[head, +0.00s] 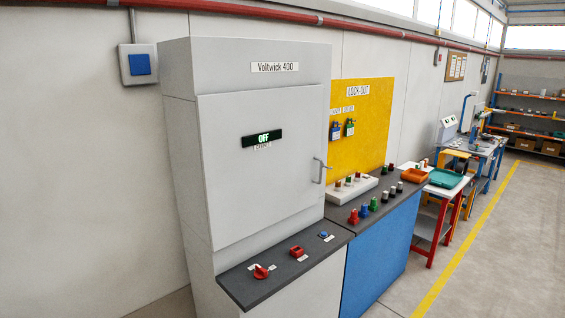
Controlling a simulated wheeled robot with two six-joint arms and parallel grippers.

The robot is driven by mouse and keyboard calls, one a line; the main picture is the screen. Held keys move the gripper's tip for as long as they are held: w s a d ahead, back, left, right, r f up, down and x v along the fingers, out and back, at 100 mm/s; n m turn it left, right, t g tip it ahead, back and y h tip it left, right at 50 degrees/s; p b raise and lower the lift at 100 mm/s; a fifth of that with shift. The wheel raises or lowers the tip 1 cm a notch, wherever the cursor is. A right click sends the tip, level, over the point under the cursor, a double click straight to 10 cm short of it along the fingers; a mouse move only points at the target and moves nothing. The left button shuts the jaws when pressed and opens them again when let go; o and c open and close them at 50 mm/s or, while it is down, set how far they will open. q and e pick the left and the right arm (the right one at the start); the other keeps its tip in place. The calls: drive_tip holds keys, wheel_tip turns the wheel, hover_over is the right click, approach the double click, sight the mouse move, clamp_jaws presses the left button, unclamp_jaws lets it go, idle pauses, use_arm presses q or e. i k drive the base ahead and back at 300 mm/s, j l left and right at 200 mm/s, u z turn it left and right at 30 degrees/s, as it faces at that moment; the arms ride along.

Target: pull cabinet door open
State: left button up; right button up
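The grey cabinet (180,150) stands at the left centre of the head view, labelled "Voltwick 400". Its door (262,185) is the large flat front panel and looks closed. A metal handle (319,171) sits near the door's right edge. A dark display (262,138) on the door reads "OFF". Neither of my grippers shows in this view.
A dark ledge (285,272) with a red rotary knob (261,271), a red switch (296,251) and a blue button (323,234) juts out below the door. A yellow lock-out board (365,120) and a blue bench (385,250) stand right. Floor at right is clear.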

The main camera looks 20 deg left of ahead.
sight(248, 192)
drive_tip(key=i+j+z, duration=0.1)
drive_tip(key=i+j, duration=0.8)
